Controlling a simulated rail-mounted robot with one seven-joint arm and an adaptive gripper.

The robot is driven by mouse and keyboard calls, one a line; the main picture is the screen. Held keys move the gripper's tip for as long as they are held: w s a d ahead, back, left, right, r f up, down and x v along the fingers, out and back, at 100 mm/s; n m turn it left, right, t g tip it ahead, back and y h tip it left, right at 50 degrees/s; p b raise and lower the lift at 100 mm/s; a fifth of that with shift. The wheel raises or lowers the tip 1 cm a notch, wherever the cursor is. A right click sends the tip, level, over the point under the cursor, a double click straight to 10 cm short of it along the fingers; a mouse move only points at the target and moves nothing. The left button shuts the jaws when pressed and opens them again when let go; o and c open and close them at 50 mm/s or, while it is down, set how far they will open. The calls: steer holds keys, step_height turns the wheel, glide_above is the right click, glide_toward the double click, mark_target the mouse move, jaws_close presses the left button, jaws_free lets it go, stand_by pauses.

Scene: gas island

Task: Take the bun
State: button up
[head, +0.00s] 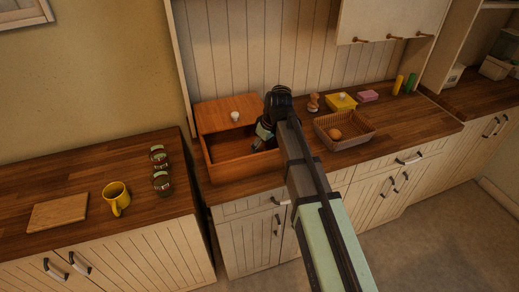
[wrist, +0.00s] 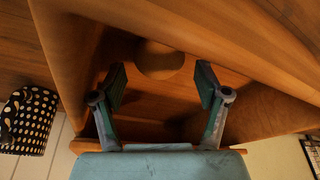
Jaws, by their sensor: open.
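An open wooden box (head: 218,168) stands on the middle counter, with its knobbed lid (head: 222,112) raised at the back. My gripper (wrist: 162,80) is open and empty, reaching down into the box; in the head view my gripper (head: 262,138) partly hides the interior. In the wrist view a round brown thing, seemingly a bun (wrist: 160,58), lies in the box just beyond and between my spread fingertips, apart from them. Its top edge is in shadow. Another round, bun-like thing (head: 334,134) lies in a wicker basket (head: 352,140) to the right.
Behind the basket are a yellow box (head: 341,103), a pink block (head: 368,96) and yellow and green shakers (head: 410,83). The left counter holds a yellow mug (head: 117,197), a board (head: 58,212) and jars (head: 161,182). The box walls stand close around my gripper.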

steer(key=shift+x, duration=1.3)
steer(key=c, duration=0.9)
steer(key=shift+r, duration=0.15)
